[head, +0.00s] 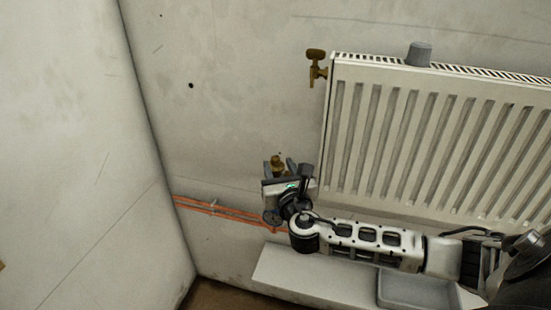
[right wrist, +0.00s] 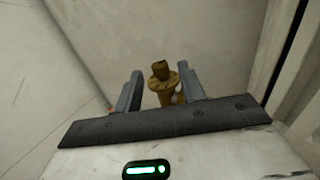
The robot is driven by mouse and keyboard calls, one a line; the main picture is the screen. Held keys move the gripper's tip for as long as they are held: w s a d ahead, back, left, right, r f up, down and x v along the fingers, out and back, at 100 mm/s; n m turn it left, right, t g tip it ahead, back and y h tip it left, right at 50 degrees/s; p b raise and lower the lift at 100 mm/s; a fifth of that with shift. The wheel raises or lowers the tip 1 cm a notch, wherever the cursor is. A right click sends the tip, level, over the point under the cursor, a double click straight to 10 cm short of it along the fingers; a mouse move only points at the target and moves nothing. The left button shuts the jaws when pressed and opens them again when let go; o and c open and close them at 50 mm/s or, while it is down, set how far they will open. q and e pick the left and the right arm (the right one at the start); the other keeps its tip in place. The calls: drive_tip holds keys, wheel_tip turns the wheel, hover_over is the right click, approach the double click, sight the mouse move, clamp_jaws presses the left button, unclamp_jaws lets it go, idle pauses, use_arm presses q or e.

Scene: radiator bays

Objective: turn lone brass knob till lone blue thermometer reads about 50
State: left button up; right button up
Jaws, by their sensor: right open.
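The brass knob (head: 277,163) is by the wall, left of the radiator's lower corner. It also shows in the right wrist view (right wrist: 160,71), atop a brass valve body. My right gripper (head: 279,168) is open, with one finger on each side of the knob in the picture. In the right wrist view the fingers (right wrist: 158,90) stand apart from the brass, with a gap on both sides. Whether they are level with the knob in depth I cannot tell. No blue thermometer can be made out in either view. My left gripper is not in view.
A white radiator (head: 425,140) fills the right, with a brass valve (head: 316,65) at its upper left and a grey cup-like object (head: 419,54) on top. Orange pipes (head: 220,209) run along the wall. A grey tray (head: 400,291) sits on a pale ledge (head: 300,272) below.

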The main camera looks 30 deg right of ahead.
sight(274, 161)
drive_tip(key=shift+x, duration=2)
clamp_jaws()
drive_tip(key=shift+a+m+g+h+p, duration=0.15)
drive_tip(key=shift+m+g+h+p, duration=0.95)
drive_tip(key=shift+m+h, duration=0.75)
drive_tip(key=shift+m+g+h, duration=0.95)
drive_tip(key=shift+g+h, duration=0.35)
drive_tip(key=shift+h, duration=0.35)
drive_tip(key=shift+m+g+h, duration=0.3)
